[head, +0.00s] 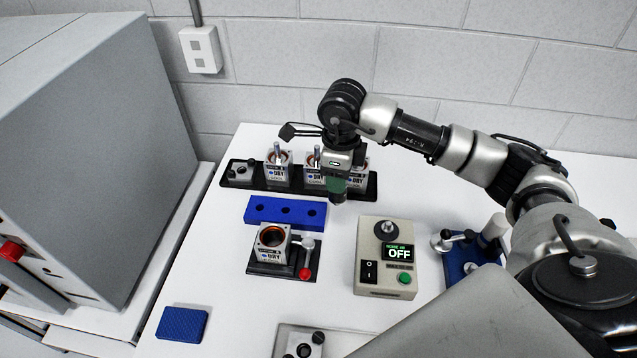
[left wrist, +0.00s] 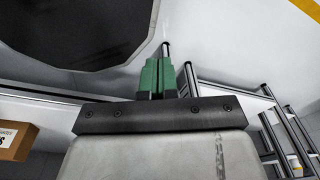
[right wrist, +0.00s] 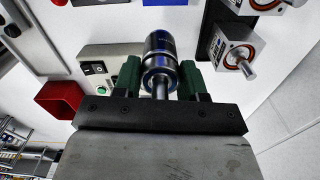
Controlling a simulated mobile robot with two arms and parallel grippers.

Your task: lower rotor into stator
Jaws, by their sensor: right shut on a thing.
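My right gripper (head: 337,184) is shut on the rotor, pointing down above the table between the blue rack and the back tray. In the right wrist view the rotor (right wrist: 160,48) is a dark metal cylinder with a shaft, between the green fingers of the gripper (right wrist: 160,80). The stator (head: 272,243) is a pale square housing with an open round bore facing up. It sits on a black fixture, left of and nearer than the held rotor, apart from it. My left gripper (left wrist: 159,78) shows only in the left wrist view, its green fingers together and empty.
A blue block with holes (head: 285,212) lies behind the stator. A black tray (head: 240,173) holds several housings with shafts. A red-knobbed lever (head: 305,273) stands beside the stator. A control box reading OFF (head: 386,262) is right of it.

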